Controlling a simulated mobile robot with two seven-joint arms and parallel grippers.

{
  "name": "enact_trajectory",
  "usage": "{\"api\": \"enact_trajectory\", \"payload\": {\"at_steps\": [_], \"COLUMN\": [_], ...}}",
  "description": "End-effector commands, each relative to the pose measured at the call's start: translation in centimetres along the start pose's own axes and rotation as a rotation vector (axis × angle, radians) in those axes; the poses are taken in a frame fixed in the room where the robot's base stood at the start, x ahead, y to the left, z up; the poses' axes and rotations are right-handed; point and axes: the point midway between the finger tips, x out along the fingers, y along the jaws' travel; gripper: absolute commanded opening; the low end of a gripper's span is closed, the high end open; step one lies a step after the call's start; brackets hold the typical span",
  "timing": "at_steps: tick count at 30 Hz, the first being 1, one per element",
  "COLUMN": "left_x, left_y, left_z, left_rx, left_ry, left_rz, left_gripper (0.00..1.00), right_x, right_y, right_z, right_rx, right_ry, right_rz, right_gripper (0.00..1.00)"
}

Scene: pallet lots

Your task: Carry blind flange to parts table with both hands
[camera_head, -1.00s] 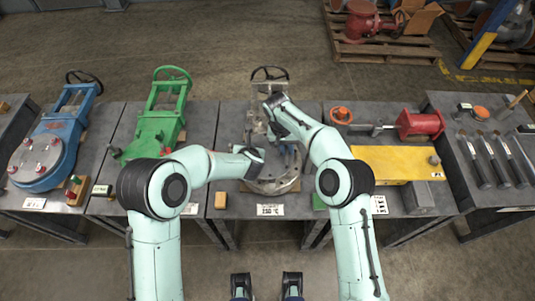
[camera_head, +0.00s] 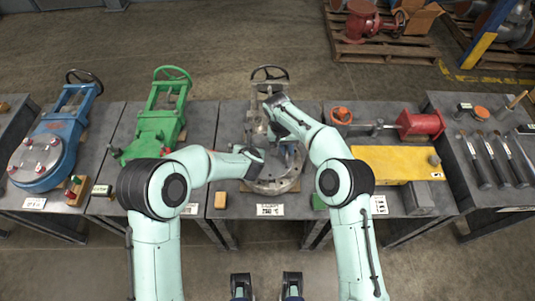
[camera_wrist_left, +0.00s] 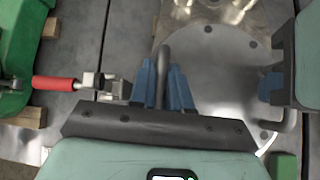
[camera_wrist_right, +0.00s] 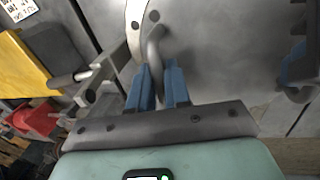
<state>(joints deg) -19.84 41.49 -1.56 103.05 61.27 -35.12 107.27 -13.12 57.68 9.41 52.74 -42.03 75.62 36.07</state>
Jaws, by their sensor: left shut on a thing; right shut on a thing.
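The blind flange (camera_head: 284,184) is a round grey metal disc with bar handles, at the front of the middle table in the head view. It also fills much of the left wrist view (camera_wrist_left: 225,75) and the right wrist view (camera_wrist_right: 215,50). My left gripper (camera_wrist_left: 164,88) is shut on one bar handle, its blue fingertips either side of the bar. My right gripper (camera_wrist_right: 157,88) is shut on another handle. In the head view my arms partly hide the disc. I cannot tell whether it rests on something or is slightly raised.
A grey valve with a dark handwheel (camera_head: 269,73) stands behind the flange. A green valve (camera_head: 157,128) and a blue valve (camera_head: 45,150) lie on tables to the left. A yellow block (camera_head: 388,163) and red part (camera_head: 421,123) are to the right. Tools lie far right.

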Motion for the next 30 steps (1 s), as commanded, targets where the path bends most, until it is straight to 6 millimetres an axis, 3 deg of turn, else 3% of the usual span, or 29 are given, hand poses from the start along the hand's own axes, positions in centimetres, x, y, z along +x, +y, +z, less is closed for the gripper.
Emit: {"api": "enact_trajectory", "payload": {"at_steps": [19, 30], "left_x": [-0.4, -2.0], "left_y": [0.1, 0.8], "left_z": [0.8, 3.3], "left_rx": [-0.002, -0.002], "left_ry": [-0.01, -0.02], "left_rz": [0.002, 0.004], "left_gripper": [0.0, 0.0], "right_x": [-0.8, -3.7], "right_y": [0.2, 0.7], "right_z": [-0.3, -0.9], "right_rx": [0.004, 0.006], "right_ry": [0.009, 0.019], "right_rz": [-0.002, -0.003], "right_gripper": [0.0, 0.0]}}
